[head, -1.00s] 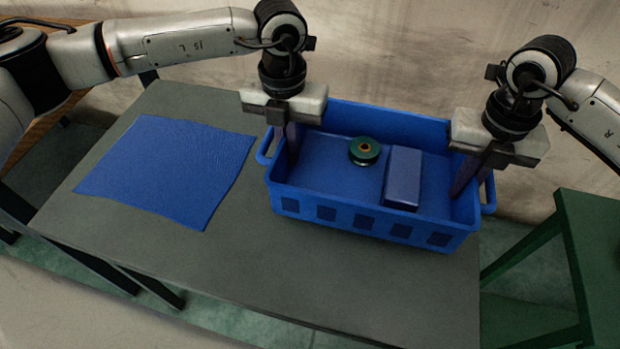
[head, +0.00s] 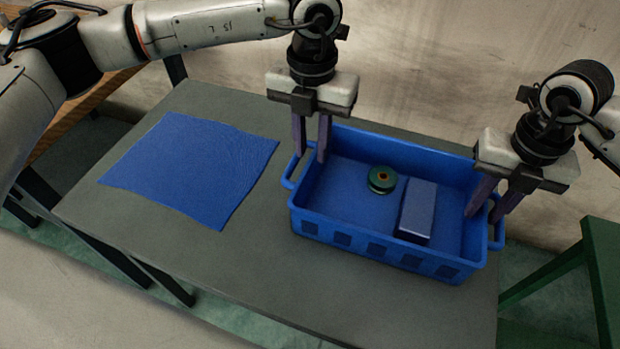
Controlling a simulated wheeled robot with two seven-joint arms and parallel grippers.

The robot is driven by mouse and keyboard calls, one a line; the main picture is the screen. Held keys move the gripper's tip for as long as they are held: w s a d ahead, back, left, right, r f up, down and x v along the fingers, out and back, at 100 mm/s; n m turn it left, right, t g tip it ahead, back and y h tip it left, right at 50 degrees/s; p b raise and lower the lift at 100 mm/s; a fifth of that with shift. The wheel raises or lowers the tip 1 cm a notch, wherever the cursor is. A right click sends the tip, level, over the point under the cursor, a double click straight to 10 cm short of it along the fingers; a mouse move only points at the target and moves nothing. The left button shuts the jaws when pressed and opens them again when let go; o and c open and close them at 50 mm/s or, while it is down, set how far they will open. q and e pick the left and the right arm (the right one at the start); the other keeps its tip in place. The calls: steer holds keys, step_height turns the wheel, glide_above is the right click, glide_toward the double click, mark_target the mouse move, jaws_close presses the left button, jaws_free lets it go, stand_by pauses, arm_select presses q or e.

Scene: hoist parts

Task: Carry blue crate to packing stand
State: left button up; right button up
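The blue crate (head: 385,252) sits on a grey table, with a handle at each end. Inside it lie a green pulley-like wheel (head: 382,180) and a blue-grey block (head: 418,208). My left gripper (head: 311,156) is open at the crate's left end, one finger outside near the handle and one inside the wall. My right gripper (head: 484,212) is open at the right end, its fingers apart on either side of the end wall. Whether either fingertip touches the crate cannot be told. No stand is labelled as the packing stand.
A flat blue mat (head: 190,168) lies on the grey table (head: 250,265), left of the crate. A green table or stand (head: 606,265) shows at the right edge. A wooden surface (head: 95,105) is at the far left. A wall stands close behind.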

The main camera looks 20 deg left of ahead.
arm_select(q)
step_height(320, 180, up, 8)
steer(key=shift+r, duration=0.15)
arm_select(e)
step_height(320, 180, up, 12)
stand_by(0.4)
arm_select(q)
steer(key=shift+s, duration=0.1)
arm_select(e)
steer(key=shift+s, duration=0.1)
